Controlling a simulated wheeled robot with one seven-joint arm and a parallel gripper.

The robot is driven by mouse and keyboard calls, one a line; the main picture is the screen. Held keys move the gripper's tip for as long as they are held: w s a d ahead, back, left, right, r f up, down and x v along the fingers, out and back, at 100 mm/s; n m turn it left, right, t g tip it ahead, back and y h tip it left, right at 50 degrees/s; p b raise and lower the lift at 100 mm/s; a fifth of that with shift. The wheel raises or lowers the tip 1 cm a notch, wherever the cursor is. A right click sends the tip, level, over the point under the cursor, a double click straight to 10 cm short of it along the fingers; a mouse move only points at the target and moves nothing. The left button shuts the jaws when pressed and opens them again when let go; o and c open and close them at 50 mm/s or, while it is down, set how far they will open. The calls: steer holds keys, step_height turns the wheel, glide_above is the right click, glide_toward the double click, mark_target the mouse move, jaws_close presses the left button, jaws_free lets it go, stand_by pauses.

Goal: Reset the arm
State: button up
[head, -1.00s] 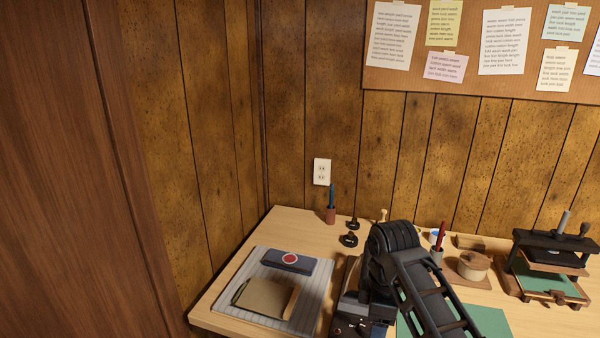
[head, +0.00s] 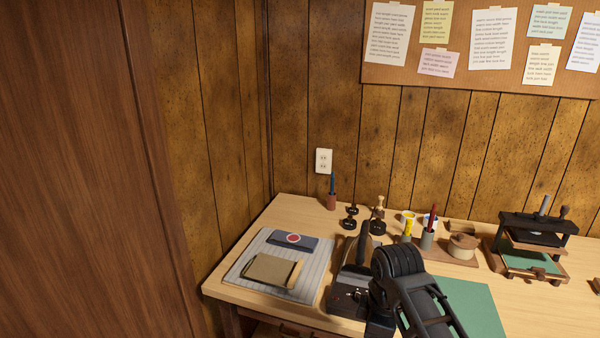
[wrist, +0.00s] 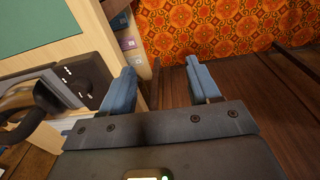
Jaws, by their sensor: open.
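My gripper (wrist: 161,90) shows in the wrist view with its two blue fingers spread apart and nothing between them. It hangs off the table's front edge, over the brown wooden floor (wrist: 180,125). In the head view my dark arm (head: 415,297) crosses the lower middle of the picture, in front of the table (head: 240,290). The gripper itself is not visible in the head view.
A black machine (head: 350,285) stands near the table's front edge, close beside my arm. A striped cloth (head: 240,272) with a folded tan item (head: 270,270) lies at the left. A green mat (head: 470,300) and a small press (head: 535,235) are at the right.

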steer(key=s+a+f+m+t+y, duration=0.1)
steer(key=s+a+f+m+t, duration=0.15)
steer(key=s+f, duration=0.45)
steer(key=s+a+f+m+t+y, duration=0.1)
steer(key=s+a+f+m+t, duration=0.2)
steer(key=s, duration=0.6)
steer(key=s+d+r+m+t, duration=0.2)
steer(key=s+d+m+t, duration=0.15)
steer(key=s, duration=0.95)
steer(key=s+d+r+m+t+h, duration=0.1)
steer(key=s+d+r, duration=0.3)
steer(key=s+r, duration=0.4)
steer(key=s+d+r+m+t+h, duration=0.1)
steer(key=s+d+r+m+t, duration=0.3)
steer(key=s+r, duration=0.4)
step_height(320, 180, up, 6)
steer(key=shift+s+d+f+b, duration=0.1)
steer(key=shift+s+d+b, duration=0.1)
steer(key=shift+b, duration=0.1)
